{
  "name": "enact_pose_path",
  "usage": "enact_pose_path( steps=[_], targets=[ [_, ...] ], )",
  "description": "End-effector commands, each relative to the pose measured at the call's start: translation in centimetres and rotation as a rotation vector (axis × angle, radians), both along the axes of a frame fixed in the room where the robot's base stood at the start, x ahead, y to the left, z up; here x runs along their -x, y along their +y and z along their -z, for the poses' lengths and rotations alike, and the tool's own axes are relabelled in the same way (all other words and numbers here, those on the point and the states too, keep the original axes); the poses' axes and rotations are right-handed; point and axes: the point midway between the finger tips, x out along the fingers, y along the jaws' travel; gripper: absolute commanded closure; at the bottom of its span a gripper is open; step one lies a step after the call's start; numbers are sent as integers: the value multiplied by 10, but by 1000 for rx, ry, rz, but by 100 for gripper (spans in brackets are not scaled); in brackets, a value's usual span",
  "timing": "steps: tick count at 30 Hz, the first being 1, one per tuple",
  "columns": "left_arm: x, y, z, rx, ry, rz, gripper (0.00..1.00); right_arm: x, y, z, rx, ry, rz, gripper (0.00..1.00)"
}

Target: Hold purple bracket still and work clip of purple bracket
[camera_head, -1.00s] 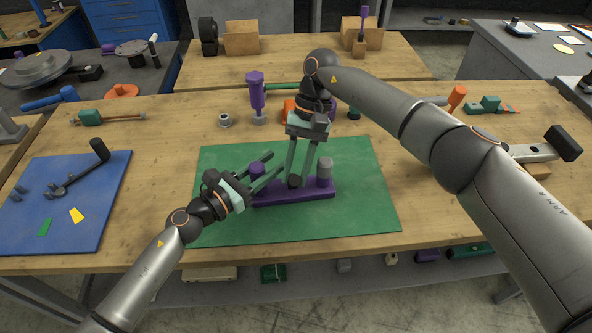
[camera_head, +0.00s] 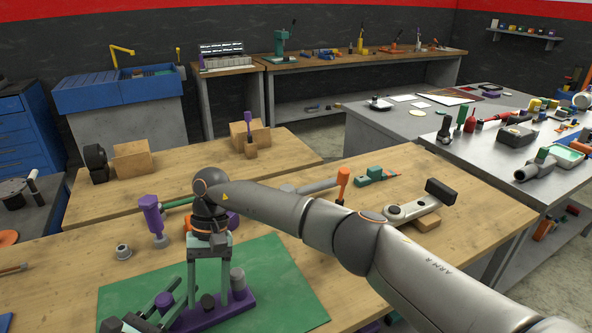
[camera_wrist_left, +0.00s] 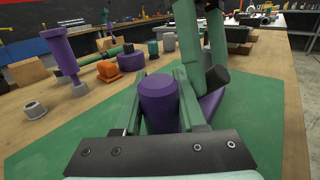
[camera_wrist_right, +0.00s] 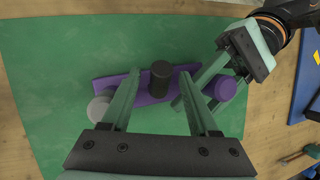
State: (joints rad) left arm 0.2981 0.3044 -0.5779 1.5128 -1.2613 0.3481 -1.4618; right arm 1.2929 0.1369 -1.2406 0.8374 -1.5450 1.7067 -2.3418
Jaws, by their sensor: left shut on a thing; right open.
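The purple bracket (camera_head: 240,304) lies on a green mat (camera_head: 284,297), its long base flat. It carries a purple post (camera_head: 165,300), a short black peg (camera_head: 208,301) and a grey cylinder (camera_head: 238,279). My left gripper (camera_head: 163,308) is low in the head view; its fingers are shut around the purple post (camera_wrist_left: 158,97) at the bracket's end. My right gripper (camera_head: 208,290) points down over the bracket's middle. Its fingers are open on either side of the black peg (camera_wrist_right: 160,75), with a gap around it. Its fingertips partly hide the base.
A purple upright tool (camera_head: 152,215) and a grey nut (camera_head: 123,252) stand behind the mat. The mat around the bracket is otherwise clear.

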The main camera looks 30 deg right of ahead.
Motion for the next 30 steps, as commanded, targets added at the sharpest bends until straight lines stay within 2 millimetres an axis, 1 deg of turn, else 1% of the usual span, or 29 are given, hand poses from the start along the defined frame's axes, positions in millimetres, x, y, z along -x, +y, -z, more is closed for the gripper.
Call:
enact_pose_path(
  steps=[14, 23, 24, 25, 30],
  targets=[
    [0, 0, -1, 2, -1, -1, 100, 11, -2, 6, -14, -194, -2, 39],
    [0, 0, -1, 2, -1, -1, 100, 19, -2, 10, -30, -362, -2, 39],
    [0, 0, -1, 2, -1, -1, 100, 20, -2, 8, -33, -384, -1, 39],
    [0, 0, -1, 2, -1, -1, 100, 18, -4, -2, -33, -385, 1, 39],
    [0, 0, -1, 2, -1, -1, 100, 18, -14, -35, -31, -383, 1, 39]
  ],
)
